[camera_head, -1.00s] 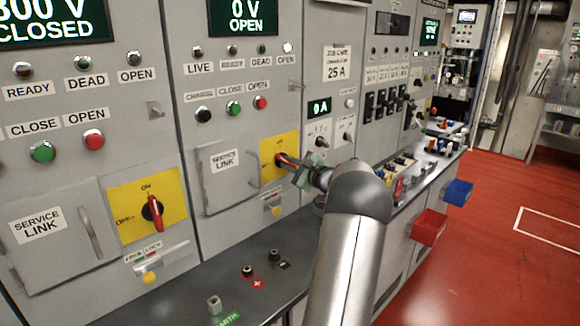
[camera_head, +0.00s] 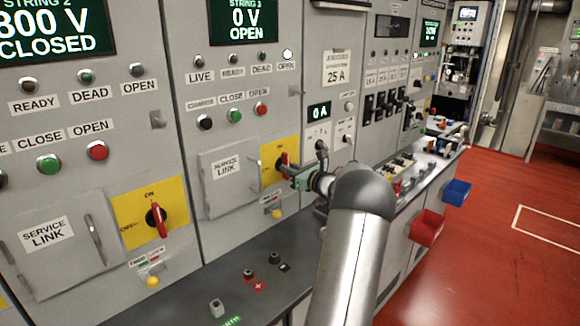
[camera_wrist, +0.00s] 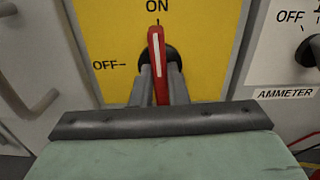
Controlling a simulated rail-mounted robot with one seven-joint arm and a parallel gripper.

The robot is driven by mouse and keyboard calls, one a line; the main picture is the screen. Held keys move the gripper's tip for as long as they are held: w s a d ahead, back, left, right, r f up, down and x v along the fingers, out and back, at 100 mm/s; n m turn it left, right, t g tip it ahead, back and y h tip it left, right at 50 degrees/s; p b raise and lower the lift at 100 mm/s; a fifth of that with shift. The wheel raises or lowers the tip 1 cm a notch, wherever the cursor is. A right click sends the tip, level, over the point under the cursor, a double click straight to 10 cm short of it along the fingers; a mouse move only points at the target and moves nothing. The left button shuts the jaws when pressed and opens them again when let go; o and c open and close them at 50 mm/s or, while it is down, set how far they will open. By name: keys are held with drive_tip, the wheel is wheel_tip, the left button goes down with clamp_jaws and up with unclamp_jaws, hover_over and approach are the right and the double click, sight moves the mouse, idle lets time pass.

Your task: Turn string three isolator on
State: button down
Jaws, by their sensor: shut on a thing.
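The string three isolator is a red handle (camera_wrist: 157,62) on a black hub, set on a yellow plate (camera_wrist: 205,40) marked ON at the top and OFF at the left. In the wrist view the handle stands upright, its tip towards ON. My gripper (camera_wrist: 160,88) is shut on the lower part of the handle, one finger on each side. In the head view my gripper (camera_head: 287,168) reaches the yellow plate (camera_head: 268,172) from the right and hides part of it. The string 3 display (camera_head: 243,22) reads 0 V OPEN.
The service link door (camera_head: 228,180) with its handle is left of the isolator. An ammeter knob (camera_wrist: 308,52) is close on the right. String 2's red isolator handle (camera_head: 157,218) is further left. A grey bench (camera_head: 190,290) runs below.

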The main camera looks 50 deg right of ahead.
drive_tip(key=shift+m, duration=0.4)
drive_tip(key=c, duration=1.4)
unclamp_jaws()
drive_tip(key=shift+c, duration=0.2)
drive_tip(key=shift+s, duration=0.15)
drive_tip(key=s+a+b, duration=0.2)
drive_tip(key=s+b, duration=0.1)
drive_tip(key=s, duration=1.4)
